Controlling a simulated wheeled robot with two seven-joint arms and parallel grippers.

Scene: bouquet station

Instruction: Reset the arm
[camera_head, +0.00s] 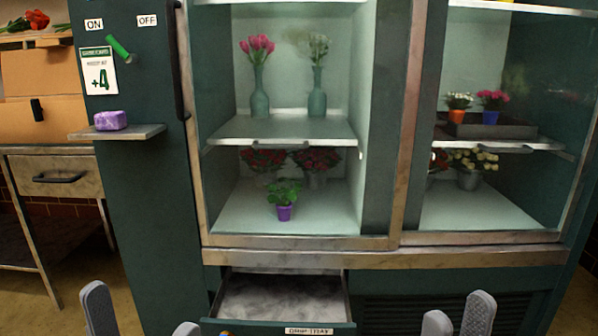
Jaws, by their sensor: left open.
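My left gripper (142,316) is at the bottom left edge of the view. Its two grey fingers are well apart with nothing between them. My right gripper (458,316) is at the bottom right edge. Its two grey fingertips show close together, with no held object visible, and how far they are apart is unclear. Both grippers are low in front of the dark green flower cabinet (153,190), and the rest of both arms is out of view.
A drawer (282,298) below the cabinet is pulled out between my grippers. Above it, a purple pot with a green plant (284,205) stands on the lower shelf. A purple block (111,120) sits on a side ledge. A green lever (118,47) is near the ON and OFF labels.

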